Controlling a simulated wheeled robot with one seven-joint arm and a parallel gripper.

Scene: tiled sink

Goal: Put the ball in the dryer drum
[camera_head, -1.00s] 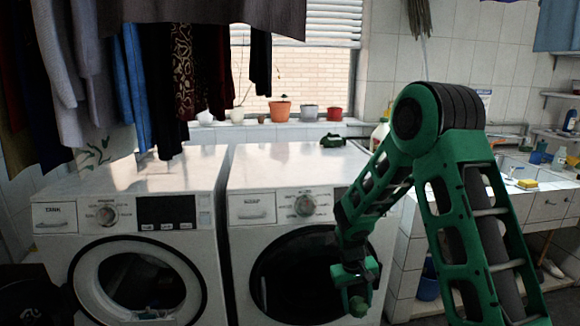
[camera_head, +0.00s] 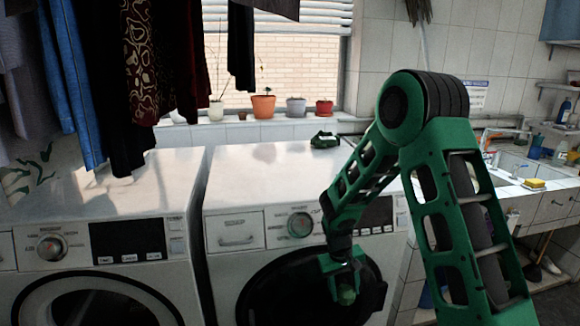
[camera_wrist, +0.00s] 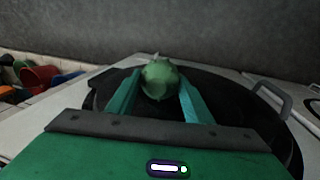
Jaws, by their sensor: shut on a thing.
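A green ball (camera_head: 347,297) is held between the fingers of my gripper (camera_head: 343,276). In the wrist view the ball (camera_wrist: 160,78) sits between the two green fingers, at their far ends. In the head view my gripper is in front of the dark round door area (camera_head: 270,300) of the right white machine (camera_head: 225,190); I cannot tell how far away it is. The left white machine (camera_head: 110,190) shows the top of its round door ring, cut off by the picture's bottom edge. The pictures do not make clear which machine is the dryer.
A small green object (camera_head: 324,140) lies on top of the right machine. Potted plants (camera_head: 263,105) line the window ledge. Clothes (camera_head: 145,70) hang over the left machine. A sink counter (camera_head: 530,185) with a yellow sponge (camera_head: 534,184) is at right.

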